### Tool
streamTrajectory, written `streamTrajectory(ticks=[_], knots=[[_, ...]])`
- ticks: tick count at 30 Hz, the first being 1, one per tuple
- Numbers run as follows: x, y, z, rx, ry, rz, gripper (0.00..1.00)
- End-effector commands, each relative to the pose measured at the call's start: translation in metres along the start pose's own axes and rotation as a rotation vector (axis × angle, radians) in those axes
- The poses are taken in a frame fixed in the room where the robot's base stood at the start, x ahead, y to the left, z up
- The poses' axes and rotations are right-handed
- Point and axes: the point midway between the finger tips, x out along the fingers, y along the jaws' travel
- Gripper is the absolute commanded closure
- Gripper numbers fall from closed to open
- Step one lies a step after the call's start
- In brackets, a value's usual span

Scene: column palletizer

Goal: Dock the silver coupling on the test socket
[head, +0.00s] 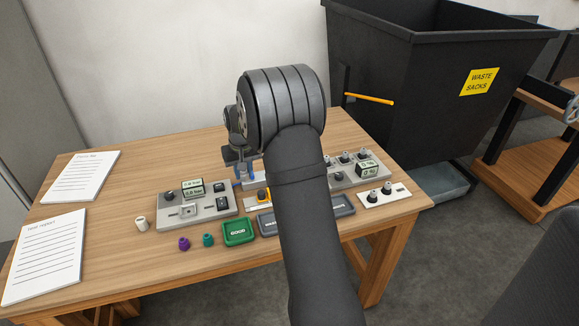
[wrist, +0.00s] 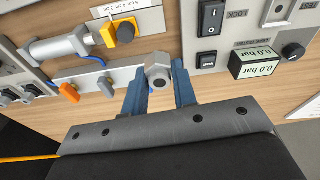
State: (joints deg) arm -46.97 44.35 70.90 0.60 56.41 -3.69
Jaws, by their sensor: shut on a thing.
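In the wrist view the silver coupling (wrist: 158,72), a hex-shaped fitting with a dark opening, sits between the two blue fingers of my gripper (wrist: 160,92). The gripper is shut on it and holds it near the wooden table's fittings; I cannot tell the height. In the head view my gripper (head: 242,172) points down behind the grey test unit, and the coupling cannot be made out there. The test unit (head: 216,208) has a square plate with a hole, seemingly the test socket (head: 189,209); this plate also shows at the wrist view's upper right (wrist: 278,12), apart from the coupling.
A pale strip with levers (wrist: 88,80) and a cylinder (wrist: 55,46) lie left of the coupling. A green tray (head: 238,242) and small caps stand in front.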

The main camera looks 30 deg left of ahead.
Motion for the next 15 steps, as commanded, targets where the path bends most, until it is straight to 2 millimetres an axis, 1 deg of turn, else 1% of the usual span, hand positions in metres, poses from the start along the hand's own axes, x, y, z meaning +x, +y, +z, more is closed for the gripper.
streamTrajectory(ticks=[1,2,3,5,6,9,12,15], knots=[[0.003,-0.028,-0.005,-0.058,0.000,-0.009,1.00],[0.004,-0.043,-0.007,-0.089,0.000,-0.014,1.00],[0.006,-0.062,-0.009,-0.132,0.001,-0.020,1.00],[0.008,-0.090,-0.011,-0.191,0.002,-0.028,1.00],[0.009,-0.107,-0.012,-0.229,0.002,-0.034,1.00],[0.012,-0.144,-0.012,-0.308,0.004,-0.045,1.00],[0.013,-0.171,-0.011,-0.365,0.004,-0.054,1.00],[0.015,-0.187,-0.009,-0.400,0.004,-0.059,1.00]])
